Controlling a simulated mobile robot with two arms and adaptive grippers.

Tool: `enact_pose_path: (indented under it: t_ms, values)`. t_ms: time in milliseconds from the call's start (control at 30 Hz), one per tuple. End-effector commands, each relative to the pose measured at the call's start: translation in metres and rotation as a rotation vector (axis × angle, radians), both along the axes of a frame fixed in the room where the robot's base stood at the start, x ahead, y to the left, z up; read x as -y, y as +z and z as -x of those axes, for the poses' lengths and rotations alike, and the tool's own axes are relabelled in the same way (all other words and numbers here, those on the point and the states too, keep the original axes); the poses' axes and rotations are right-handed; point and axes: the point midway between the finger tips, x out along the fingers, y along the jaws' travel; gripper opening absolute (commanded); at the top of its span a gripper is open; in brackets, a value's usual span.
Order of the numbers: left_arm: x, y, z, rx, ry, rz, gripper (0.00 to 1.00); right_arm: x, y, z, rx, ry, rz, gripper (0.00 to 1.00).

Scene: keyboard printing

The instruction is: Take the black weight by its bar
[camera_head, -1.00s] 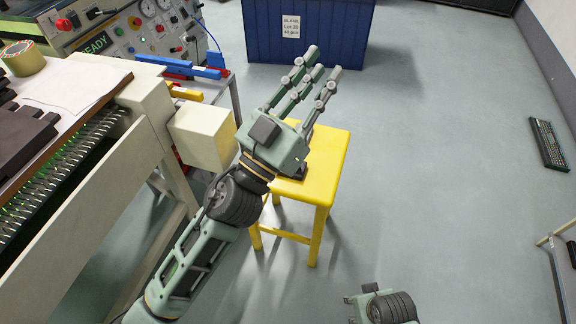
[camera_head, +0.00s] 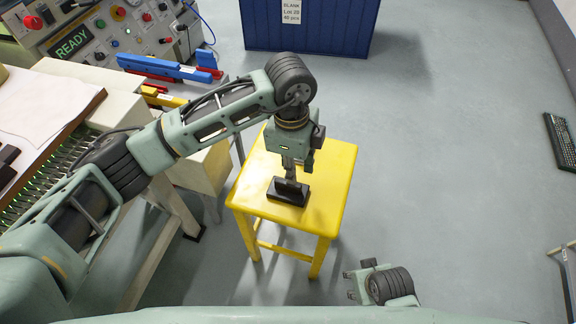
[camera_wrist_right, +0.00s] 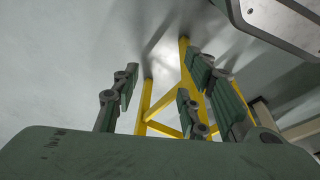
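The black weight (camera_head: 288,192) lies on the seat of the yellow stool (camera_head: 325,190). Its dark block shows, while its bar cannot be made out behind my fingers. My left gripper (camera_head: 291,178) points straight down over the weight, fingertips at its top. Whether the fingers have closed on the bar is hidden from this angle. My right gripper (camera_head: 349,286) is low in the head view, to the right of the stool and away from the weight. In the right wrist view its fingers (camera_wrist_right: 160,105) are spread apart with nothing between them.
A cream machine table (camera_head: 130,85) with a control panel (camera_head: 95,30) stands at the left. Blue and red bars (camera_head: 170,68) lie behind the stool. A blue bin (camera_head: 310,28) stands at the back. A black keyboard (camera_head: 562,142) lies at the right; the floor between is clear.

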Motion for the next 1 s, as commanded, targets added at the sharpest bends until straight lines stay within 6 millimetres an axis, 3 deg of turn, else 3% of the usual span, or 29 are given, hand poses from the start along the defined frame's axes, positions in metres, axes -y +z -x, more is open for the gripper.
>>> enact_pose_path:
  t_ms: [133,400,500,700,1000]
  values:
    - [-0.012,-0.005,-0.005,0.013,0.031,-0.054,0.22,0.0,0.004,-0.009,0.016,0.0,-0.001,0.4]
    - [-0.013,-0.037,-0.003,0.012,0.029,-0.052,0.22,-0.001,0.006,0.016,-0.03,-0.001,-0.001,0.4]
    - [-0.015,-0.053,-0.002,0.012,0.03,-0.052,0.22,0.001,0.023,0.004,-0.002,-0.004,0.0,0.4]
    - [-0.014,-0.075,-0.002,0.013,0.029,-0.05,0.22,0.0,0.037,0.003,0.004,-0.005,-0.001,0.4]
    - [-0.014,-0.077,-0.002,0.014,0.028,-0.048,0.19,0.0,0.039,0.002,0.005,-0.005,-0.001,0.4]
